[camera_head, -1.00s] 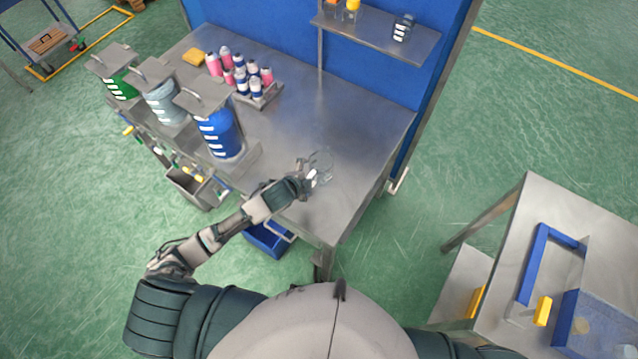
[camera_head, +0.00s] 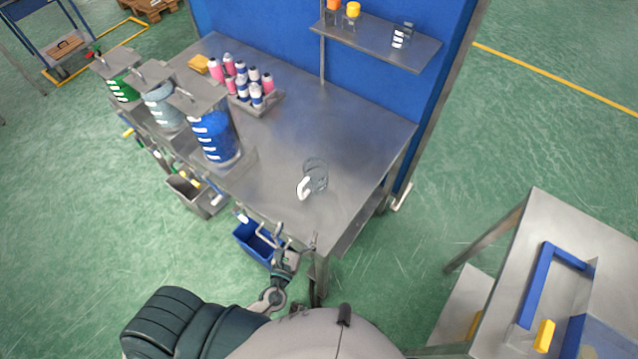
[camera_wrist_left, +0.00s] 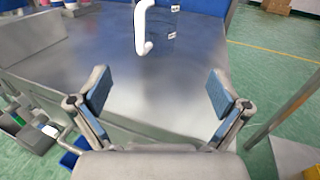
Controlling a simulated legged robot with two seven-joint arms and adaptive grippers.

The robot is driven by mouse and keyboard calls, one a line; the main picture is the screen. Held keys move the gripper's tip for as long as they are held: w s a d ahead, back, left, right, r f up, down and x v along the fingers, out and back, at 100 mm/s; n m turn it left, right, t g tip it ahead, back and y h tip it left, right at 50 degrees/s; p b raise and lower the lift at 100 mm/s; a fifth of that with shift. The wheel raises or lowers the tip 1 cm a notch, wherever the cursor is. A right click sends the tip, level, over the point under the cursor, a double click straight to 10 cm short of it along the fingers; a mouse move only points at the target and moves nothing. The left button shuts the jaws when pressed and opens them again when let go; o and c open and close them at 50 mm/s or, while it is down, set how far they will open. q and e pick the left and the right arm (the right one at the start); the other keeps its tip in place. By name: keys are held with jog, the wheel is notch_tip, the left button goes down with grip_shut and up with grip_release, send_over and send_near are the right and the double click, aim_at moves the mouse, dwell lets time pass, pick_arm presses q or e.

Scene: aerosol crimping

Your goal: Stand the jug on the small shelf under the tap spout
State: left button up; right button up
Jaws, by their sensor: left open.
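The clear jug (camera_head: 317,177) with a white handle stands upright on the steel table near its front right corner. In the left wrist view the jug (camera_wrist_left: 176,30) is at the top, with its white handle (camera_wrist_left: 144,28) facing me. My left gripper (camera_head: 293,240) is open and empty at the table's front edge, apart from the jug. In the left wrist view its blue-padded fingers (camera_wrist_left: 157,90) are spread wide with nothing between them. The small taps along the table's left side are partly hidden; I cannot make out the small shelf. My right gripper is out of view.
Green, pale and blue tanks, the blue one (camera_head: 213,135) nearest, line the table's left side. Several pink and blue cans stand in a rack (camera_head: 268,102). A grey bin (camera_head: 212,204) and a blue bin (camera_head: 243,232) sit below. The table's middle is clear.

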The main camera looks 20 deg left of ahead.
pick_arm(q)
jog(key=shift+w+a+f, duration=0.1)
jog(key=shift+w, duration=0.1)
jog(key=p, duration=0.2)
send_near(312, 186)
jog(key=shift+w+a, duration=0.25)
jog(key=shift+w, duration=0.65)
jog(key=w, duration=0.2)
jog(key=w+d, duration=0.1)
jog(key=w, duration=0.1)
jog(key=shift+w+d, duration=0.1)
jog(key=shift+w, duration=0.1)
jog(key=w, duration=0.4)
jog(key=shift+w+a+p, duration=0.25)
jog(key=shift+a+p, duration=0.05)
jog(key=shift+p, duration=0.05)
jog(key=shift+w+a+f, duration=0.15)
jog(key=shift+w, duration=0.2)
jog(key=shift+c, duration=0.8)
jog(key=shift+s, duration=0.1)
jog(key=c, duration=0.4)
jog(key=shift+d, duration=0.35)
jog(key=c, duration=1.2)
jog(key=shift+a, duration=0.15)
grip_shut()
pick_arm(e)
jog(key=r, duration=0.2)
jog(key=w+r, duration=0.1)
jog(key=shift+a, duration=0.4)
